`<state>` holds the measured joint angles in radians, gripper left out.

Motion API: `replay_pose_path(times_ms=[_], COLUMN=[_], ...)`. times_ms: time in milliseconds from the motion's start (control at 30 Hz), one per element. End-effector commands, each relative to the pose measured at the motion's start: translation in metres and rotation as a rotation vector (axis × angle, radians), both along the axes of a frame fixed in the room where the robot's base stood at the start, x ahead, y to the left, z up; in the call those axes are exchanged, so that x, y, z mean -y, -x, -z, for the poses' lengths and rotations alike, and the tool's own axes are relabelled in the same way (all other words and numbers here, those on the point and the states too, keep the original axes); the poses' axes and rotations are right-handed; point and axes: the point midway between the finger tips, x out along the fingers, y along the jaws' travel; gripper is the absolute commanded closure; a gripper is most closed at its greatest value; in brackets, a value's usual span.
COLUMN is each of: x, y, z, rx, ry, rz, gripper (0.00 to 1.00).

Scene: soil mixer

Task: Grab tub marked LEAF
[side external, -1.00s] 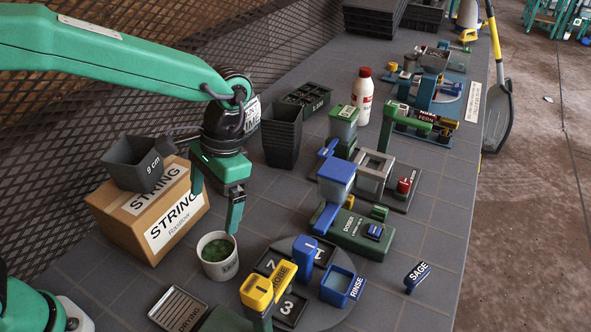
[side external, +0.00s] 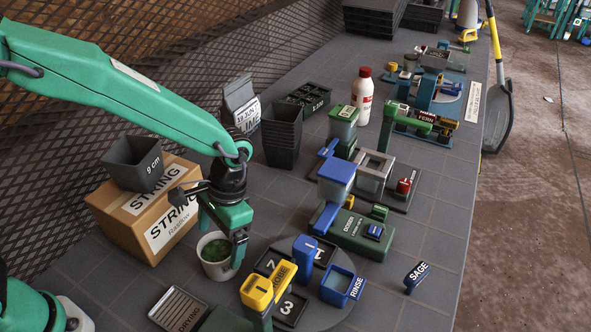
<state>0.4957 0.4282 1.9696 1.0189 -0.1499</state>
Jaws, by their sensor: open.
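A small white tub (side external: 214,266) with green contents stands upright on the grey bench, in front of the cardboard box. Its label is covered by my gripper, so I cannot read it. My gripper (side external: 221,247) is open and low over the tub. One finger is down at the tub's right side, overlapping its wall in the picture. The other finger is at the back left of the rim, its tip hard to make out. I cannot tell whether either finger touches the tub.
A box marked STRING (side external: 150,215) with a black pot (side external: 133,165) on top stands close behind. The turntable (side external: 330,312) with blue and yellow parts is just right of the tub. A drying rack (side external: 178,309) lies in front.

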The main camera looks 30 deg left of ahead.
Motion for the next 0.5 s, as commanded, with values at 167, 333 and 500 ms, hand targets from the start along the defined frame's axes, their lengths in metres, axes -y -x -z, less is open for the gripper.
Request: replay_pose_path(times_ms=[167,333,500], x=[0.0,-0.001,-0.003], y=[0.001,0.005,0.01], z=[0.004,0.019,0.038], rx=[-0.001,-0.002,-0.001], ry=[0.0,-0.002,-0.003], rz=[0.0,0.0,0.0], gripper=[0.06,0.06,0.06])
